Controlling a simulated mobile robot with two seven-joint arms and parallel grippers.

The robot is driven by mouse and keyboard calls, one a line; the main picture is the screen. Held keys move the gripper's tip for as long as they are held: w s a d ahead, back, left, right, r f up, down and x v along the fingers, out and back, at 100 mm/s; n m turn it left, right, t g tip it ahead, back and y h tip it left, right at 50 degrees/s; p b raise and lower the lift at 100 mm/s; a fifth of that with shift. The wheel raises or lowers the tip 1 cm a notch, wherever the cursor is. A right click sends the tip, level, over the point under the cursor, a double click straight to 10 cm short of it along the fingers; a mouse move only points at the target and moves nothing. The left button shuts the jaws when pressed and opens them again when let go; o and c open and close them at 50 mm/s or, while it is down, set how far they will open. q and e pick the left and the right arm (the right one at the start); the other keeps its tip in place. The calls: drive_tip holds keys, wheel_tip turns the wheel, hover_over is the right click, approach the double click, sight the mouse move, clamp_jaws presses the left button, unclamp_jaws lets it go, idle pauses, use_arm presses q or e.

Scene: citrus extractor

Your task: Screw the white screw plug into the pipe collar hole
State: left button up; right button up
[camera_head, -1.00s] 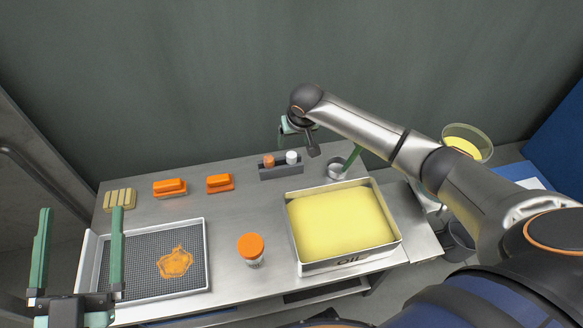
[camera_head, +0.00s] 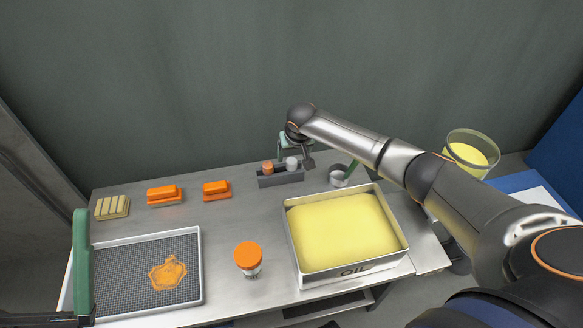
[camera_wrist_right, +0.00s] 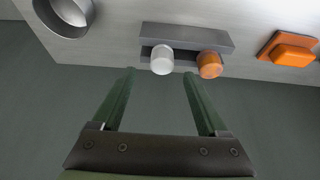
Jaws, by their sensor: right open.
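The white screw plug (camera_head: 291,163) stands upright in the right part of a grey holder (camera_head: 281,179), beside an orange plug (camera_head: 267,168). In the right wrist view the white plug (camera_wrist_right: 162,61) shows just beyond and between the green fingertips. My right gripper (camera_wrist_right: 159,73) is open and empty, over the back of the table; in the head view its arm hides part of it. The pipe collar (camera_head: 338,180), a grey ring, stands right of the holder; its hole (camera_wrist_right: 70,12) shows at upper left in the wrist view. One finger of my left gripper (camera_head: 82,255) shows at the left edge.
An oil tin (camera_head: 345,272) with yellow content stands right of centre. An orange-lidded jar (camera_head: 249,262) is left of it. A mesh tray (camera_head: 199,285) lies at front left. Two orange blocks (camera_head: 164,196) and a ribbed pad (camera_head: 112,208) lie behind it. The table's middle is clear.

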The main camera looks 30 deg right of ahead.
sight(292, 161)
drive_tip(key=x, duration=0.1)
drive_tip(key=b+x, duration=0.1)
drive_tip(key=x, duration=0.1)
drive_tip(key=shift+s+a+f+b, duration=0.2)
drive_tip(key=shift+b, duration=0.15)
drive_tip(key=shift+w+d+f, duration=0.1)
drive_tip(key=shift+w+f, duration=0.15)
drive_tip(key=shift+f, duration=0.2)
drive_tip(key=shift+c, duration=0.3)
clamp_jaws()
